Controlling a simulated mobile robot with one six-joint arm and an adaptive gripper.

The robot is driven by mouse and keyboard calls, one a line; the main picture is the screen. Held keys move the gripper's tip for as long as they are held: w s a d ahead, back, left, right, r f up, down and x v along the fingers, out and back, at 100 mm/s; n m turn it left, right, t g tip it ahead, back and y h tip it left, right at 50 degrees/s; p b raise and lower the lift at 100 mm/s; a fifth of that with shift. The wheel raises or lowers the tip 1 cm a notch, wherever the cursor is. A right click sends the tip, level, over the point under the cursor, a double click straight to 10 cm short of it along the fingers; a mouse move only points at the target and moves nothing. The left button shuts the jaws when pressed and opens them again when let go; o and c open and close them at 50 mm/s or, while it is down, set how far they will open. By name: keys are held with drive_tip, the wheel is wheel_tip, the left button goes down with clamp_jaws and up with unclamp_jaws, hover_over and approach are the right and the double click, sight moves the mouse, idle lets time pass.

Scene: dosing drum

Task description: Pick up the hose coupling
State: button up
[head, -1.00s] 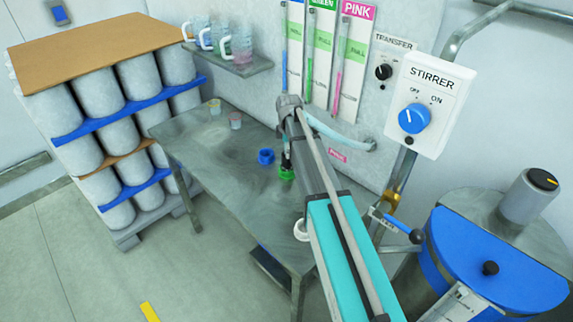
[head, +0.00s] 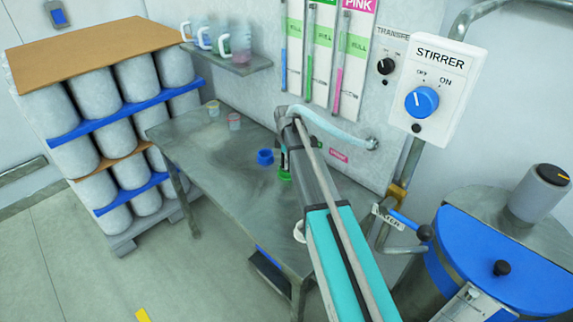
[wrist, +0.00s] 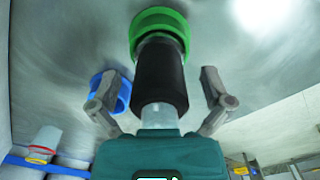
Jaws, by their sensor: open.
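The hose coupling (wrist: 160,75) is a black sleeve on a pale, translucent hose end. In the wrist view its far end meets a green ring (wrist: 160,25); whether it sits inside the ring is unclear. My gripper (wrist: 160,85) is open, with one finger on each side of the sleeve and a visible gap at both. In the head view the green ring (head: 285,175) shows on the steel table (head: 215,165), mostly behind my arm. The coupling is largely hidden there. A pale hose (head: 335,128) runs from the wall fitting toward my wrist.
A blue ring (head: 265,157) lies left of the green one, close to my left finger in the wrist view. A white ring (head: 299,231) is at the table's front edge. Small cups (head: 234,121) stand at the back left. The table's left half is mostly clear.

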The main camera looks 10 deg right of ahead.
clamp_jaws()
idle(0.6)
drive_tip(key=shift+r, duration=0.15)
wheel_tip(320, 180, up, 3)
drive_tip(key=p, duration=0.3)
drive_tip(key=s+a+r+p, duration=0.2)
drive_tip(key=s+r+p, duration=0.7)
drive_tip(key=s, duration=0.4)
drive_tip(key=shift+s+a+r+p, duration=0.15)
drive_tip(key=shift+s+r+p, duration=0.25)
drive_tip(key=shift+p, duration=0.1)
